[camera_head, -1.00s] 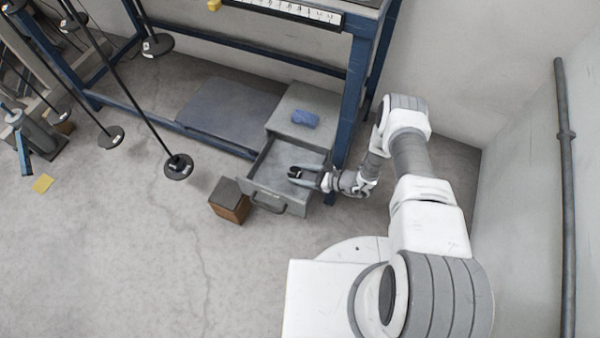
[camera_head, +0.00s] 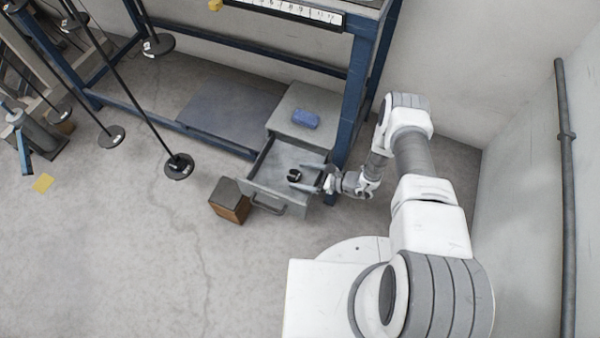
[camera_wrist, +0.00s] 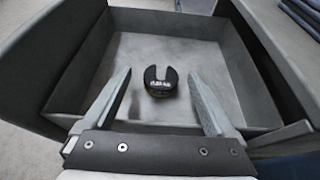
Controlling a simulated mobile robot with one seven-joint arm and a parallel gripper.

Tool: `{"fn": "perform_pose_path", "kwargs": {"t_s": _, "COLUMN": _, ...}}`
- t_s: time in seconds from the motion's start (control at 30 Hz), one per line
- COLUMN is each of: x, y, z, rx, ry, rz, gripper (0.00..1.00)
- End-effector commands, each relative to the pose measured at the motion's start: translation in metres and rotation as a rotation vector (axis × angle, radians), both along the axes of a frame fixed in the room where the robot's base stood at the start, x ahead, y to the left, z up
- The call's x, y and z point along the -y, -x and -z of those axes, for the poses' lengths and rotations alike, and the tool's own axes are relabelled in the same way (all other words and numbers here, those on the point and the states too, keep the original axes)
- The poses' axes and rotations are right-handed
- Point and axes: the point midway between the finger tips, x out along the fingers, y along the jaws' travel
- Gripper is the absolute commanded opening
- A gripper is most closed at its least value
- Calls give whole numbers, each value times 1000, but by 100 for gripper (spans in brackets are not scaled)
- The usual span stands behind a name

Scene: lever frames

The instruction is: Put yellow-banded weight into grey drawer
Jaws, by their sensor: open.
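A small dark slotted weight (camera_head: 294,175) lies inside the open grey drawer (camera_head: 270,197). In the wrist view the weight (camera_wrist: 160,82) rests on the drawer floor, slot facing away, with light markings on its face. A yellow band cannot be made out clearly. My gripper (camera_head: 312,172) is at the drawer's right side, over its inside. In the wrist view its two fingers (camera_wrist: 160,88) are wide apart, one on each side of the weight, with gaps between them and it. The drawer (camera_wrist: 140,35) is empty apart from the weight.
A blue object (camera_head: 306,119) lies on top of the grey drawer cabinet (camera_head: 283,122). A brown box with a dark top (camera_head: 230,203) stands left of the drawer front. A blue frame leg (camera_head: 354,95) is close behind my gripper. Round-based hanging rods (camera_head: 178,167) are at left.

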Motion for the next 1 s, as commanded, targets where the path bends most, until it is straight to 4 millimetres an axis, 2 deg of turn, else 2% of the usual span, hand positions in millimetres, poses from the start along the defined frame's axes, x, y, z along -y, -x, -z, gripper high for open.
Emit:
{"fn": "perform_pose_path", "kwargs": {"t_s": 0.03, "x": 14, "y": 2, "z": -9, "rx": 0, "ry": 1, "rz": 9, "gripper": 90}}
{"fn": "perform_pose_path", "kwargs": {"t_s": 0.2, "x": 48, "y": 13, "z": -27, "rx": 2, "ry": -4, "rz": 12, "gripper": 90}}
{"fn": "perform_pose_path", "kwargs": {"t_s": 0.43, "x": 84, "y": 24, "z": -43, "rx": 6, "ry": -6, "rz": 9, "gripper": 90}}
{"fn": "perform_pose_path", "kwargs": {"t_s": 0.63, "x": 96, "y": 29, "z": -48, "rx": 7, "ry": -8, "rz": 7, "gripper": 90}}
{"fn": "perform_pose_path", "kwargs": {"t_s": 1.0, "x": 97, "y": 29, "z": -48, "rx": 7, "ry": -8, "rz": 7, "gripper": 90}}
